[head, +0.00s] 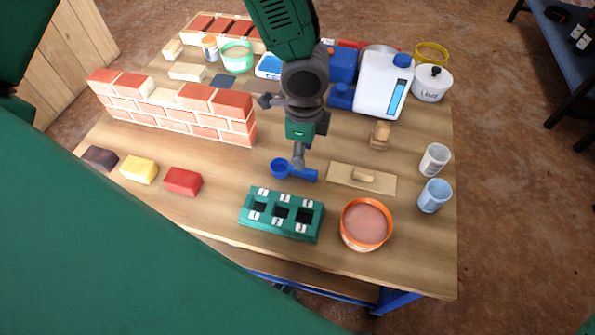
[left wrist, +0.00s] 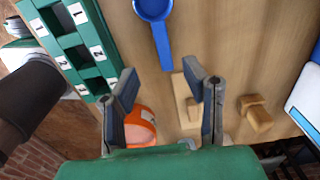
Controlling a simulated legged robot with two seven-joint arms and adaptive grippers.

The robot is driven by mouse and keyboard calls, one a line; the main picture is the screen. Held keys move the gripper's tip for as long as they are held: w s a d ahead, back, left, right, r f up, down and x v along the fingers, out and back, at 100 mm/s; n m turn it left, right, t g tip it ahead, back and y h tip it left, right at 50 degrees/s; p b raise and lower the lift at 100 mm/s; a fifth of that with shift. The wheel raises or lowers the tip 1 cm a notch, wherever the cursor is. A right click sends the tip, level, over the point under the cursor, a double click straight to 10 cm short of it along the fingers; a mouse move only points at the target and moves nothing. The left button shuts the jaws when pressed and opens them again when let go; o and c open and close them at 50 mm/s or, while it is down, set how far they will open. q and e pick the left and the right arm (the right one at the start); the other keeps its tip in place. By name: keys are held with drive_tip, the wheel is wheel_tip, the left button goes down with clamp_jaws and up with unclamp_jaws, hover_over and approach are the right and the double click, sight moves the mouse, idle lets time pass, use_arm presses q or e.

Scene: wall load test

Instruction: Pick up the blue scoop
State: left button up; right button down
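The blue scoop (head: 281,168) lies on the wooden table, its bowl to the left and its handle to the right in the head view. My left gripper (head: 298,160) is over the scoop, close to where bowl and handle meet. In the left wrist view the scoop (left wrist: 163,45) shows ahead of the fingertips, its handle end pointing toward the gap between them. There my left gripper (left wrist: 160,72) has its two fingers apart with nothing between them. I cannot tell the exact height above the scoop. My right gripper is not clearly visible in either view.
A green numbered block (head: 282,214) and an orange-rimmed bowl (head: 366,224) stand in front of the scoop. A wooden float (head: 345,179) lies just right of it. A brick wall (head: 180,112) stands behind left. A white jug (head: 384,85) stands behind right.

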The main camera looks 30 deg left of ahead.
sight(294, 171)
use_arm(q)
wheel_tip(294, 171, down, 2)
drive_tip(key=shift+d+f, duration=0.1)
drive_tip(key=shift+f, duration=0.15)
drive_tip(key=f+b, duration=0.1)
drive_tip(key=f, duration=0.2)
drive_tip(key=a+f+b, duration=0.1)
drive_tip(key=f, duration=0.1)
drive_tip(key=shift+w+a+b, duration=0.1)
drive_tip(key=shift+w+b, duration=0.15)
drive_tip(key=shift+b, duration=0.05)
drive_tip(key=shift+f, duration=0.25)
drive_tip(key=shift+d+r, duration=0.1)
drive_tip(key=shift+d, duration=0.2)
clamp_jaws()
drive_tip(key=shift+a, duration=0.1)
